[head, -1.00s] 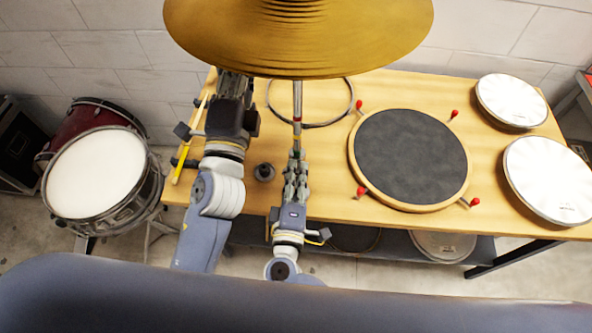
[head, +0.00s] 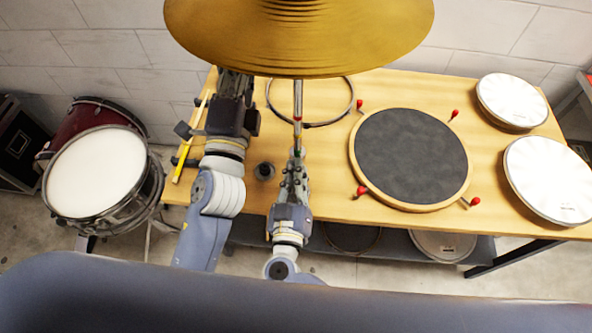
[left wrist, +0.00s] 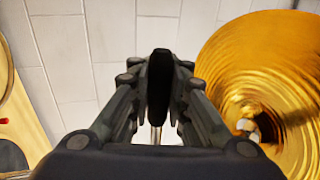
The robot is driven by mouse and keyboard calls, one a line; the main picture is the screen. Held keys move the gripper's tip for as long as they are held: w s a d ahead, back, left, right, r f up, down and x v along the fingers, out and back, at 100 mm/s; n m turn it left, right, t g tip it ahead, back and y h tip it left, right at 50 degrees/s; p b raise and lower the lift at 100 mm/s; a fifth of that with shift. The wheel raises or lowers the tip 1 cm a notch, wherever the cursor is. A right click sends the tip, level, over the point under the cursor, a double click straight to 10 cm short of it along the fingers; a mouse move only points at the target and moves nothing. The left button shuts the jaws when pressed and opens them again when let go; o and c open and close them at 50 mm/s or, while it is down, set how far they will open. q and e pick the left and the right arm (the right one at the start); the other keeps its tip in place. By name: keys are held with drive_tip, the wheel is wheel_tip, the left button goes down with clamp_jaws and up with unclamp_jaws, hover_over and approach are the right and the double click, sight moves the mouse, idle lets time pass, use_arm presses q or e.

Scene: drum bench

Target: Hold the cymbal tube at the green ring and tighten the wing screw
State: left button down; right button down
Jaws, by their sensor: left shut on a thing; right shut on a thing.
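The gold cymbal (head: 300,35) fills the top of the head view, and the silver cymbal tube (head: 298,98) runs down below it. My right gripper (head: 297,158) is shut at the lower part of the tube, and its fingers hide what they grip, which appears to be the wing screw. A small green spot shows beside its fingertips. My left arm reaches up behind the cymbal, which hides its gripper there. In the left wrist view my left gripper (left wrist: 158,75) is shut, with a piece of the silver tube (left wrist: 157,134) showing between its fingers and the cymbal (left wrist: 250,75) at the right.
A round dark practice pad (head: 412,158) with red-tipped knobs lies on the wooden table (head: 330,190). Two white drum pads (head: 548,178) are at the right. A metal hoop (head: 335,118) lies behind the tube. A drum (head: 98,172) stands left of the table.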

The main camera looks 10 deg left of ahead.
use_arm(q)
drive_tip(key=shift+s+r, duration=0.1)
drive_tip(key=shift+r, duration=0.2)
use_arm(e)
drive_tip(key=shift+s+f+m, duration=0.1)
drive_tip(key=shift+f+m, duration=0.15)
drive_tip(key=shift+m, duration=0.7)
drive_tip(key=shift+s+f+m, duration=0.1)
drive_tip(key=shift+f+m, duration=0.15)
drive_tip(key=shift+m, duration=0.7)
use_arm(q)
drive_tip(key=shift+d, duration=0.1)
use_arm(e)
drive_tip(key=shift+a, duration=0.15)
drive_tip(key=c, duration=1.8)
unclamp_jaws()
drive_tip(key=shift+o, duration=0.5)
drive_tip(key=shift+w+r, duration=0.1)
drive_tip(key=shift+r, duration=0.05)
drive_tip(key=shift+r, duration=0.1)
drive_tip(key=s, duration=1.1)
drive_tip(key=shift+s, duration=0.35)
